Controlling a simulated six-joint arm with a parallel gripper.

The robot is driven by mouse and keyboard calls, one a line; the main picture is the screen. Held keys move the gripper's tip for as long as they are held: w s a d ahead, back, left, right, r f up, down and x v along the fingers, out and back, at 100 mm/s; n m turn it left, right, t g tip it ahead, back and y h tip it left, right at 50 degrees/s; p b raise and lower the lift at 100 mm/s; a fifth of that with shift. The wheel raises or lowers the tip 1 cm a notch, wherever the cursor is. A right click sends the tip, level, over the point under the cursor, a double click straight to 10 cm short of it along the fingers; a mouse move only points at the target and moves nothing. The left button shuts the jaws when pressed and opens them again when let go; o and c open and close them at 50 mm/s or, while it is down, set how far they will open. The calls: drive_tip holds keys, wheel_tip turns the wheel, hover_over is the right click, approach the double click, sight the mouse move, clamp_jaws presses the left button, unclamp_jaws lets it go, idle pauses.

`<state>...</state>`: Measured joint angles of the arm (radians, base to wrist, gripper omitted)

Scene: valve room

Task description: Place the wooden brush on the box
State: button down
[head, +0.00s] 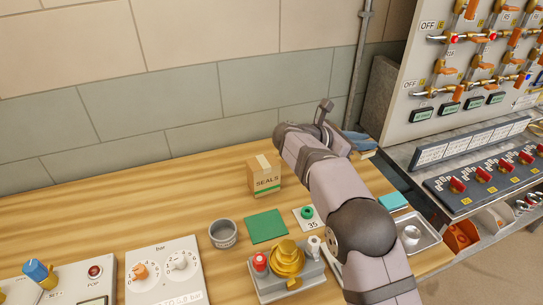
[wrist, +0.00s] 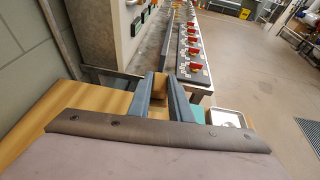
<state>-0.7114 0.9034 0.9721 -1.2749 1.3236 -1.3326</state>
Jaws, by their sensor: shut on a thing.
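The box (head: 264,178) is a small tan carton marked SEALS, standing upright on the wooden bench left of my arm. My gripper (head: 362,140) is to the right of the box and apart from it, near the bench's back right corner. Its blue-grey fingers also show in the wrist view (wrist: 163,92), shut on a brown piece, which I take to be the wooden brush (wrist: 160,82). A tan edge of the brush (head: 366,154) shows below the fingers in the head view. Most of the brush is hidden by the fingers and arm.
A green mat (head: 265,226), a grey cup (head: 223,233), a 35 card with a green ring (head: 308,218) and a yellow valve unit (head: 287,262) lie in front of the box. A teal block (head: 393,201) and metal tray (head: 418,243) are right. A switch console (head: 485,175) borders the bench.

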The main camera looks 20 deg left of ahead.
drive_tip(key=s+a+r+n+t+y+p, duration=0.1)
drive_tip(key=s+a+r+n+y+p, duration=0.15)
drive_tip(key=s+a+r, duration=0.35)
drive_tip(key=s+a+r+n+t+y+p, duration=0.1)
drive_tip(key=s+a+r+y+p, duration=0.15)
drive_tip(key=a, duration=0.55)
drive_tip(key=s+a+r+n+t+y+p, duration=0.1)
drive_tip(key=s+a+r+n+p, duration=0.15)
drive_tip(key=s+a+r, duration=0.35)
drive_tip(key=n+y+p, duration=0.2)
drive_tip(key=y+p, duration=0.1)
hover_over(260, 166)
drive_tip(key=shift+w+f, duration=0.1)
drive_tip(key=shift+f, duration=7.7)
drive_tip(key=shift+f, duration=0.2)
drive_tip(key=c, duration=1.6)
unclamp_jaws()
drive_tip(key=shift+r, duration=0.15)
